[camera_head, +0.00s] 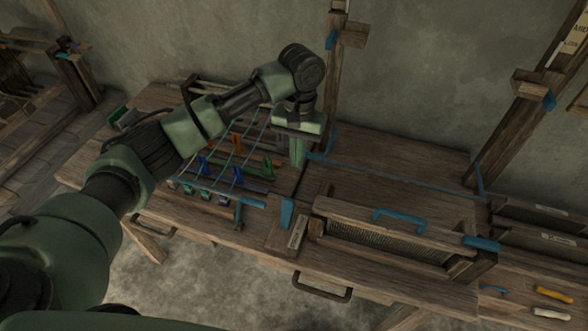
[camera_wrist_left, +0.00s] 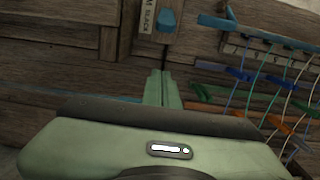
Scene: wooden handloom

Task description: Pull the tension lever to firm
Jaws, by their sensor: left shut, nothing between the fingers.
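The tension lever, as I take it, has a blue handle (camera_head: 287,213) and stands at the front edge of the wooden loom table, beside a small pale label plate (camera_head: 297,232). In the left wrist view the blue handle (camera_wrist_left: 168,21) rises from a dark slot, next to the label (camera_wrist_left: 147,16), which partly reads "SLACK". My left gripper (camera_head: 297,164) points down over the table, behind the lever. Its fingers (camera_wrist_left: 162,74) are pressed together and empty, apart from the handle. My right gripper is in neither view.
Left of my gripper lie strung cords with blue, green and orange clips (camera_head: 238,175). A wooden post (camera_head: 330,80) stands behind it. A framed reed with a blue handle (camera_head: 398,220) is at right. The board (camera_head: 385,170) behind it is mostly bare.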

